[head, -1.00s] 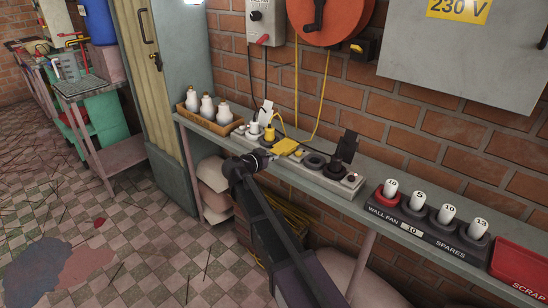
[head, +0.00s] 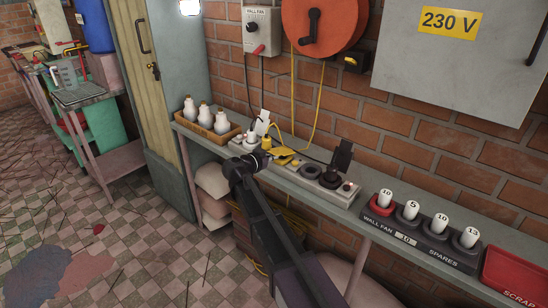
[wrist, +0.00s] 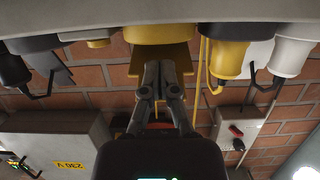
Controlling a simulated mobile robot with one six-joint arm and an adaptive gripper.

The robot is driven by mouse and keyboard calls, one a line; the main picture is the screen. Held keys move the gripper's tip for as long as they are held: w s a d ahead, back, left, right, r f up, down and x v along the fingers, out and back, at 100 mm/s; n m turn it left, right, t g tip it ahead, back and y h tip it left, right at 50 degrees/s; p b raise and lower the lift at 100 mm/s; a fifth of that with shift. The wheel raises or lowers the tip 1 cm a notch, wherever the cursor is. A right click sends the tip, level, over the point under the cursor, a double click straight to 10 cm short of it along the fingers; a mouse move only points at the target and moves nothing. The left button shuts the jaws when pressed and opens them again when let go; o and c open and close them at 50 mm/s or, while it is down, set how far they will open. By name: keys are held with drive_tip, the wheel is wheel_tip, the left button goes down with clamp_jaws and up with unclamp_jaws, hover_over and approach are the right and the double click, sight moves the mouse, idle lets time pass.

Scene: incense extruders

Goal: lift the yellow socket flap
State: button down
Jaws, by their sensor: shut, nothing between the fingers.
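The yellow socket flap (head: 284,161) is on the socket strip (head: 302,170) along the wall bench, partly hidden by my gripper (head: 268,156). In the wrist view, which is upside down, the flap (wrist: 184,58) is a flat yellow plate beside the yellow socket body (wrist: 160,34). My gripper (wrist: 160,70) is shut and empty, its fingertips together in front of the plate. I cannot tell whether they touch it. The flap's exact angle is unclear.
A yellow plug (wrist: 229,58) and a white plug (wrist: 291,56) stand close on one side, a black plug (wrist: 46,66) on the other. The brick wall is close behind. A tray of white bottles (head: 206,122) and a fuse rack (head: 421,244) share the bench.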

sight(275, 153)
drive_tip(key=shift+r, duration=0.25)
idle(0.3)
drive_tip(key=shift+w+d+r+p, duration=0.1)
drive_tip(key=shift+w+r+p, duration=0.05)
drive_tip(key=shift+r+p, duration=0.65)
drive_tip(key=shift+w+d+r+p, duration=0.1)
drive_tip(key=shift+w+r+p, duration=0.05)
drive_tip(key=shift+r+p, duration=0.65)
drive_tip(key=shift+w+d+r+p, duration=0.8)
drive_tip(key=shift+w+r+p, duration=0.3)
drive_tip(key=shift+p, duration=0.3)
drive_tip(key=shift+r, duration=0.1)
drive_tip(key=shift+d, duration=0.1)
